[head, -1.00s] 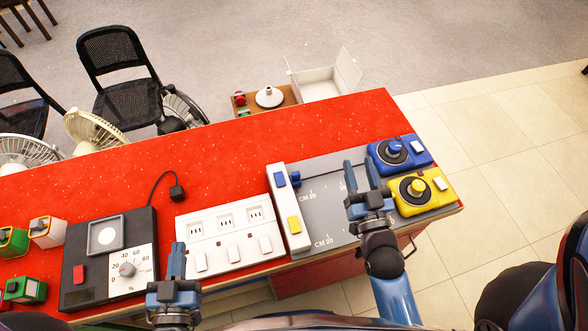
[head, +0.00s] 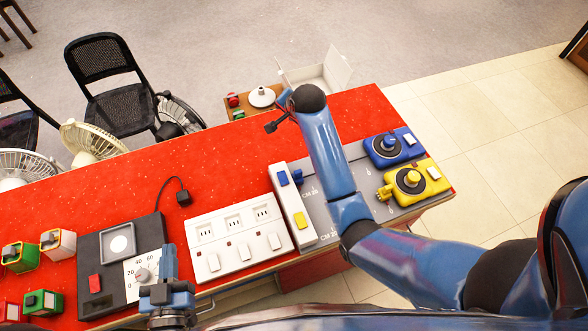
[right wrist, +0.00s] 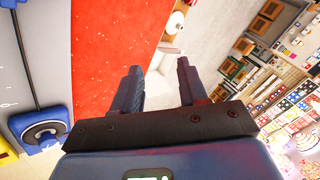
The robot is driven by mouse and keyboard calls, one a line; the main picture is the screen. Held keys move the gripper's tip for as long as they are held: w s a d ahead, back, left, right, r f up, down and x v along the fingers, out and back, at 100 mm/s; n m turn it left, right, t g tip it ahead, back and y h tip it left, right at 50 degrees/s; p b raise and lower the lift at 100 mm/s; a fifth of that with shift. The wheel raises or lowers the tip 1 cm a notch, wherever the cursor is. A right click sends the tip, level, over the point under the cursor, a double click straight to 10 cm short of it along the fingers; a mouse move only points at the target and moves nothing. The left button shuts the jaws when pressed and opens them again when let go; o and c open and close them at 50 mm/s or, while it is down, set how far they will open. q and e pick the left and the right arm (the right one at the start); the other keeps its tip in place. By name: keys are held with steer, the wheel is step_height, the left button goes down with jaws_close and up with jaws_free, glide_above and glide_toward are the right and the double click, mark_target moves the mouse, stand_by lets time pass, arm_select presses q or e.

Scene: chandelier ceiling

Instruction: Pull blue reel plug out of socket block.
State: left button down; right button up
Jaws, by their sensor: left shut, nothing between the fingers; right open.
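The blue reel (head: 393,148) sits at the right end of the red table, beside the yellow reel (head: 412,180). The blue plug (head: 297,177) is at the right side of the white socket block (head: 288,203), apparently seated in it. My left gripper (head: 169,252) is shut and empty, by the dial panel at the front edge.
A yellow plug (head: 384,192) lies beside the yellow reel. A white socket panel (head: 235,235) and dark dial panel (head: 120,262) stand left of the block. A loose black plug (head: 184,198) lies behind them. The red tabletop behind is clear.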

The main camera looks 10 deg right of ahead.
steer(key=s+f+m+g+h, duration=0.1)
steer(key=s+f+m+g, duration=0.3)
steer(key=s+f+g, duration=0.15)
steer(key=m+g, duration=0.2)
steer(key=m, duration=0.1)
glide_above(298, 171)
steer(key=shift+h, duration=0.3)
step_height(298, 171, down, 11)
steer(key=shift+r+p, duration=0.15)
steer(key=shift+p, duration=0.4)
jaws_close()
